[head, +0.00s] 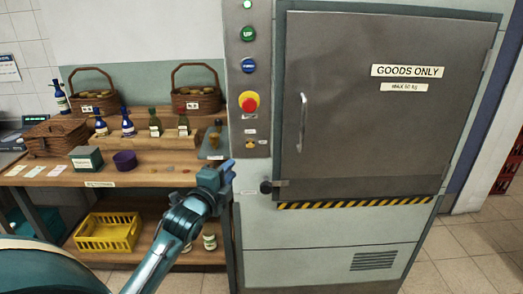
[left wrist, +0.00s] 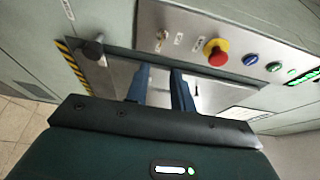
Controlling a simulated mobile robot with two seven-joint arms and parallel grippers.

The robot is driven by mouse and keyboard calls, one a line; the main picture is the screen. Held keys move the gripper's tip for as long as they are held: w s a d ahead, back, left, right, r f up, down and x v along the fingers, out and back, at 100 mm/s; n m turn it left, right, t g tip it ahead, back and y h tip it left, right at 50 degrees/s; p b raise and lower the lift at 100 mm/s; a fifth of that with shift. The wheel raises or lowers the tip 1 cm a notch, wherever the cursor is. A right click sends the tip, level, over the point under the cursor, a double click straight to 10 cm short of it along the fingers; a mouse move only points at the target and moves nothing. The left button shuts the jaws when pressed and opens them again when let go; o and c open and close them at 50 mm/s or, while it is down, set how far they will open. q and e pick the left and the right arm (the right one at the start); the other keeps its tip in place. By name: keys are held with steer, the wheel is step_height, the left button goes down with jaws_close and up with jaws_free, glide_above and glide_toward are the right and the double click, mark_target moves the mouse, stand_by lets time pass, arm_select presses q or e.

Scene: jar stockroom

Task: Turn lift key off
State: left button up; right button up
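The small brass lift key (head: 250,142) sits low on the steel control panel (head: 236,120), below the red emergency stop (head: 249,102). The key also shows near the top of the left wrist view (left wrist: 162,37), too small to tell which way it is turned. My left gripper (head: 229,171) is in front of the lift, below and left of the key and apart from it. In the left wrist view its two blue fingers (left wrist: 161,88) stand apart with nothing between them. My right gripper is not in view.
The shut lift door (head: 380,110) has a handle (head: 303,122). A dark knob (head: 266,187) juts out at its lower left corner. Green and blue buttons are above the emergency stop. A wooden shelf (head: 150,180) with bottles and baskets (head: 195,98) stands left of the lift.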

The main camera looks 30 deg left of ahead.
mark_target(250, 145)
arm_select(q)
steer(key=w+a+p, duration=0.1)
steer(key=w+a, duration=0.1)
steer(key=w, duration=1.1)
steer(key=shift+a+p, duration=0.15)
steer(key=shift+p, duration=0.2)
jaws_close()
